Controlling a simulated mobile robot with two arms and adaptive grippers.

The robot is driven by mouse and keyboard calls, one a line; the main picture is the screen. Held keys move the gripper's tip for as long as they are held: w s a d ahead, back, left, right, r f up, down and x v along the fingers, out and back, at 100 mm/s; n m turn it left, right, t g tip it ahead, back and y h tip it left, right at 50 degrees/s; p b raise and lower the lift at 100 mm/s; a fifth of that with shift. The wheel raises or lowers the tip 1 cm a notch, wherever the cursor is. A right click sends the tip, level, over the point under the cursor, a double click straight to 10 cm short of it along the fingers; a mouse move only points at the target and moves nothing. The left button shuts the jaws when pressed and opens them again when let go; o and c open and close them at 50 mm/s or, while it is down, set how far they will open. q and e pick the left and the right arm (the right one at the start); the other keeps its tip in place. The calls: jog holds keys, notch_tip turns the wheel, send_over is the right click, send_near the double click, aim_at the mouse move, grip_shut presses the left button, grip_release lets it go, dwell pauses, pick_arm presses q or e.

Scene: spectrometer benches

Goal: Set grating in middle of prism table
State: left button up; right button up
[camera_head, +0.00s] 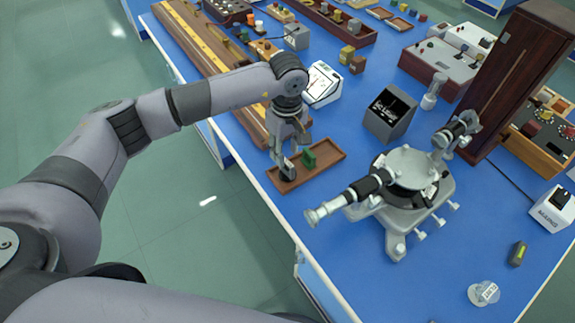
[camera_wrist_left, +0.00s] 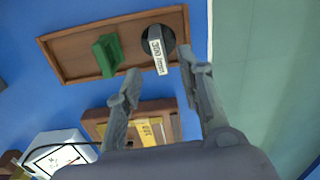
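The prism table is the round grey top (camera_head: 405,165) of the spectrometer, and looks bare. My right gripper is out of view.
A green block (camera_head: 308,160) stands in the tray beside the grating. The spectrometer's telescope (camera_head: 345,198) points toward the front edge. A dark grey box (camera_head: 390,112) and a white meter (camera_head: 322,84) stand behind. Blue bench lies clear between tray and spectrometer.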

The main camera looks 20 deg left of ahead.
aim_at(288, 163)
pick_arm(q)
jog(key=shift+f, duration=0.2)
jog(key=shift+s+d+f+p, duration=0.1)
jog(key=shift+s+f+p, duration=0.05)
jog(key=shift+f+p, duration=0.2)
jog(key=f, duration=0.1)
jog(key=f+p, duration=0.1)
jog(key=f, duration=0.1)
jog(key=shift+s+d+f+p, duration=0.2)
jog(key=shift+d+f+p, duration=0.05)
jog(key=shift+p, duration=0.05)
jog(key=shift+f, duration=0.45)
jog(key=c, duration=0.4)
grip_shut()
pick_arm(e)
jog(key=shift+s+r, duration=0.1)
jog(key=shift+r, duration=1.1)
